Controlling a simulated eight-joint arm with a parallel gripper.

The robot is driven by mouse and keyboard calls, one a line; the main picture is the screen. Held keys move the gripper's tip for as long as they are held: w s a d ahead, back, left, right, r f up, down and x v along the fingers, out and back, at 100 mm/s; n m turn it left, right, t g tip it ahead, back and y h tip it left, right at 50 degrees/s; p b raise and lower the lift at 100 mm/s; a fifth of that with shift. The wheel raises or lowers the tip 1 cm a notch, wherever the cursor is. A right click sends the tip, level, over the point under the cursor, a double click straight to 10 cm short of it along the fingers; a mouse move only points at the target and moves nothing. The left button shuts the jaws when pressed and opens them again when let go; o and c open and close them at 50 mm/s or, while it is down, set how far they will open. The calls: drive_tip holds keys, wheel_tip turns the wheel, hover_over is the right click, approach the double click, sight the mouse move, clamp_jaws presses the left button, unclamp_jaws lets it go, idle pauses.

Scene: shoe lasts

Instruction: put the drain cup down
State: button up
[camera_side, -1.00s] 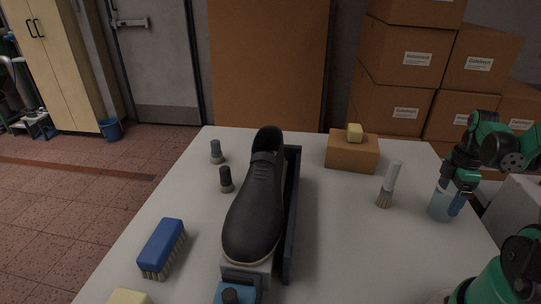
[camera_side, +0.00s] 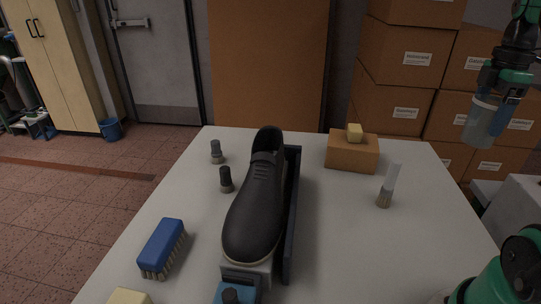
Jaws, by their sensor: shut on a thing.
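The drain cup, a clear bluish cup with a pale rim (camera_side: 483,122), hangs in the air at the upper right, slightly tilted. My gripper (camera_side: 503,84) is shut on it near its top, with a blue finger along its right side. In the picture the cup lies beyond the table's right edge, in front of the stacked cartons. Its contents and underside are hard to make out.
A black shoe (camera_side: 256,210) sits on a dark stand mid-table. The right front tabletop (camera_side: 400,255) is clear.

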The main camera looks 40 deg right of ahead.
drive_tip(key=shift+w+r, duration=0.1)
drive_tip(key=shift+r, duration=0.25)
drive_tip(key=w+a+f+m, duration=0.2)
drive_tip(key=w+a+m, duration=0.2)
drive_tip(key=w+a, duration=0.65)
drive_tip(key=w+a+f+m, duration=0.2)
drive_tip(key=w+a+m, duration=0.45)
drive_tip(key=a, duration=0.65)
wheel_tip(320, 180, up, 4)
drive_tip(key=n, duration=1.1)
hover_over(311, 296)
drive_tip(key=s+a, duration=0.2)
drive_tip(key=f, duration=1.9)
drive_tip(key=shift+w+a+f, duration=0.1)
drive_tip(key=shift+a, duration=0.1)
